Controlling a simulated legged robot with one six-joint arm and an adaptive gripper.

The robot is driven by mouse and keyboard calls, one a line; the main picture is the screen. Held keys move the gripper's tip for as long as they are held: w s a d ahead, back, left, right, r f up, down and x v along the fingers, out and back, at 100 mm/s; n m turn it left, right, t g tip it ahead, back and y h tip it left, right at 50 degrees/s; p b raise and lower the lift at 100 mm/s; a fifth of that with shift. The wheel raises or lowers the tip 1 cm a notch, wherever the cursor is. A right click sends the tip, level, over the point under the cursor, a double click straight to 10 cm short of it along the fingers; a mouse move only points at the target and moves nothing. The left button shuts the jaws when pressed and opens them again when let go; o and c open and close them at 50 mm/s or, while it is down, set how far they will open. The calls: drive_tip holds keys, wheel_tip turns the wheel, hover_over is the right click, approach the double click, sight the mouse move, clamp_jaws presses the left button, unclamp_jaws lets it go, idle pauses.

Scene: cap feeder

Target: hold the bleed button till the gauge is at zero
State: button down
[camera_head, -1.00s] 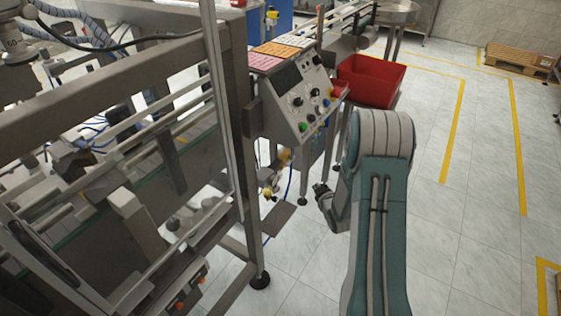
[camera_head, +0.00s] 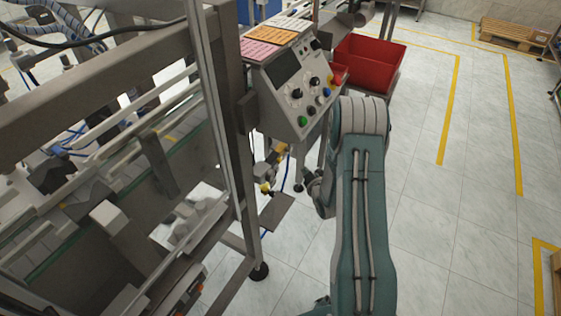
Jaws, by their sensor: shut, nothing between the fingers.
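A small air unit with yellow parts (camera_head: 266,188) is mounted low beside the machine's front leg, below the control panel. It is small in view, and I cannot make out its gauge, the reading or a bleed button for certain. My gripper (camera_head: 309,180) shows as a dark shape left of my teal arm. It is shut and empty, to the right of the air unit and apart from it in the picture. Most of the gripper is hidden by my own arm.
The sloped control panel (camera_head: 288,112) has several knobs and coloured buttons. A red bin (camera_head: 368,66) stands behind it. The machine frame (camera_head: 228,120) fills the left, and a grey plate (camera_head: 276,212) sits low beside its leg.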

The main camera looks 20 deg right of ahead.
drive_tip(key=w+a, duration=0.4)
drive_tip(key=w, duration=0.1)
drive_tip(key=shift+w, duration=0.15)
drive_tip(key=shift+w+a, duration=0.1)
drive_tip(key=shift+a, duration=0.05)
idle(1.3)
drive_tip(key=shift+w+a+r, duration=0.1)
drive_tip(key=shift+w+a, duration=0.1)
drive_tip(key=shift+w+a, duration=0.25)
drive_tip(key=shift+w, duration=0.05)
idle(0.8)
drive_tip(key=shift+d, duration=0.1)
idle(1.8)
drive_tip(key=shift+s+d, duration=0.4)
drive_tip(key=shift+s, duration=0.25)
drive_tip(key=shift+s+d, duration=0.8)
drive_tip(key=shift+s, duration=0.2)
drive_tip(key=shift+s+d, duration=0.75)
drive_tip(key=shift+s, duration=0.2)
